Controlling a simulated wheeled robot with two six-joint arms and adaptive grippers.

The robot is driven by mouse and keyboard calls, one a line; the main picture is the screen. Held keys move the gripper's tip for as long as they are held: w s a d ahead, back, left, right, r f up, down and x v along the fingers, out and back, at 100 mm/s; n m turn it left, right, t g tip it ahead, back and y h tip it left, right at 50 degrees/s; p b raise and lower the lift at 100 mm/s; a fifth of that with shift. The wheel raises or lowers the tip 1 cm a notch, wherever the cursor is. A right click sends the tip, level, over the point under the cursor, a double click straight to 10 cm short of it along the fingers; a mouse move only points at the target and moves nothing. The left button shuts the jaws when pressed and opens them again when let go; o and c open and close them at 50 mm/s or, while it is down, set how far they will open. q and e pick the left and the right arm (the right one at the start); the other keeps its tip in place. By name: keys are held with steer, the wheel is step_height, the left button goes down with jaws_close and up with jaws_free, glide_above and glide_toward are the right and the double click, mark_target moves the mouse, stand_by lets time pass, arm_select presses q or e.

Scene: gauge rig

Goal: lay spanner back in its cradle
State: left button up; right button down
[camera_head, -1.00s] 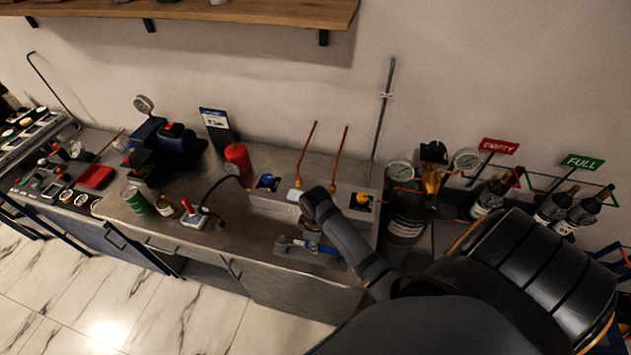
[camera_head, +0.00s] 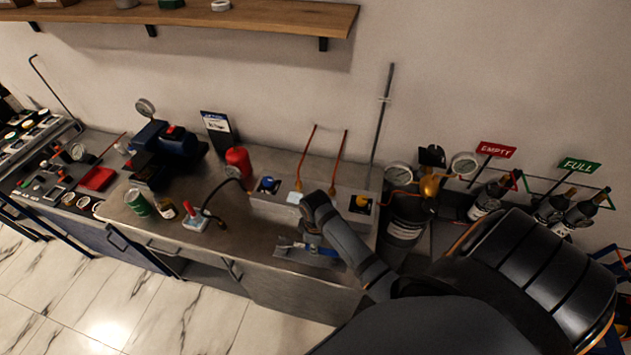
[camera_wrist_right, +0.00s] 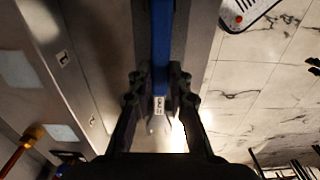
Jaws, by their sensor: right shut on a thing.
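The spanner has a blue handle (camera_head: 325,251) and shows at the front of the bench in the head view. In the right wrist view its blue handle (camera_wrist_right: 161,45) runs lengthwise between the fingers, with a silvery end towards the palm. My right gripper (camera_wrist_right: 159,82) is shut on the handle. In the head view my right gripper (camera_head: 311,238) points down and is partly hidden by its own wrist. A grey tray-like cradle (camera_head: 300,259) lies right under the spanner; I cannot tell whether they touch. My left gripper is out of view.
A grey box with a blue knob (camera_head: 267,185) and a yellow knob (camera_head: 362,201) stands just behind, with copper pipes rising from it. A red cylinder (camera_head: 238,161) and a gauge with a black hose are to the left. The bench front edge is close by.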

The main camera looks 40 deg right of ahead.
steer(key=shift+f, duration=0.8)
stand_by(0.4)
steer(key=c, duration=1.2)
jaws_free()
steer(key=shift+o, duration=0.2)
step_height(320, 180, up, 12)
